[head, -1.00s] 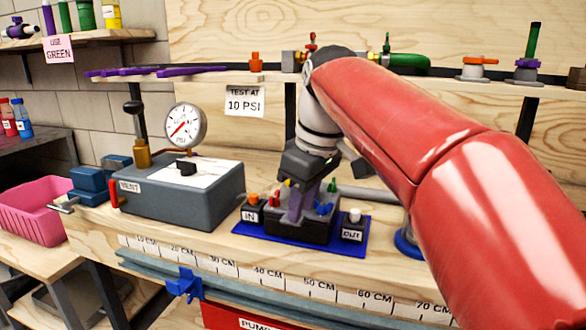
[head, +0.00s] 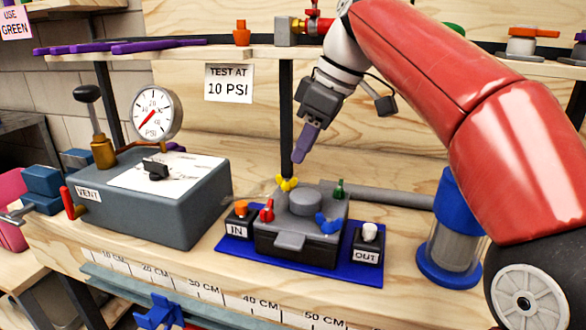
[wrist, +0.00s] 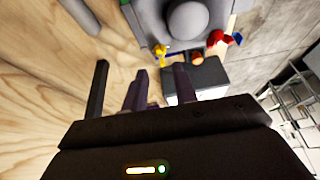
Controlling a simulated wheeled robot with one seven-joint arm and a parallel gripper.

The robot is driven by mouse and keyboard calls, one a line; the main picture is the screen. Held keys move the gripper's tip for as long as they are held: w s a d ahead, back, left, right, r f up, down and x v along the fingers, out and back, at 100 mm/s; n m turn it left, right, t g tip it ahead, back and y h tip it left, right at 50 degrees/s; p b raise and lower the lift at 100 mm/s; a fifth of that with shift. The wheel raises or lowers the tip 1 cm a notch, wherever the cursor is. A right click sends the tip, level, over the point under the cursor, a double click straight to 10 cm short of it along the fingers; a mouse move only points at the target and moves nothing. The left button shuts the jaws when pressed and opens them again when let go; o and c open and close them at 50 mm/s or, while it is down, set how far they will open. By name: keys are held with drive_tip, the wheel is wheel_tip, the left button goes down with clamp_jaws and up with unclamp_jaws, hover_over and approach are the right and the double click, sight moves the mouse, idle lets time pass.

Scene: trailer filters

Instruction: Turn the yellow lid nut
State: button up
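The yellow lid nut (head: 287,183) is a small winged piece at the back left of the grey filter box's lid (head: 318,202). It also shows in the wrist view (wrist: 160,53), beyond the fingertips and roughly in line with the space between them. My gripper (head: 300,157) has purple fingers pointing down, above and slightly right of the nut in the head view, apart from it. In the wrist view the two fingers stand apart with nothing between them. A red nut (head: 267,211), a blue nut (head: 327,224) and a green nut (head: 339,190) sit around the lid.
The box stands on a blue mat (head: 232,250) between the IN block (head: 239,222) and OUT block (head: 368,246). A grey gauge box (head: 160,200) is at left. A blue-capped cylinder (head: 450,235) is at right. A dark post (head: 286,120) rises behind.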

sight(290, 177)
drive_tip(key=x, duration=0.6)
drive_tip(key=shift+b, duration=0.35)
drive_tip(key=shift+s, duration=0.1)
clamp_jaws()
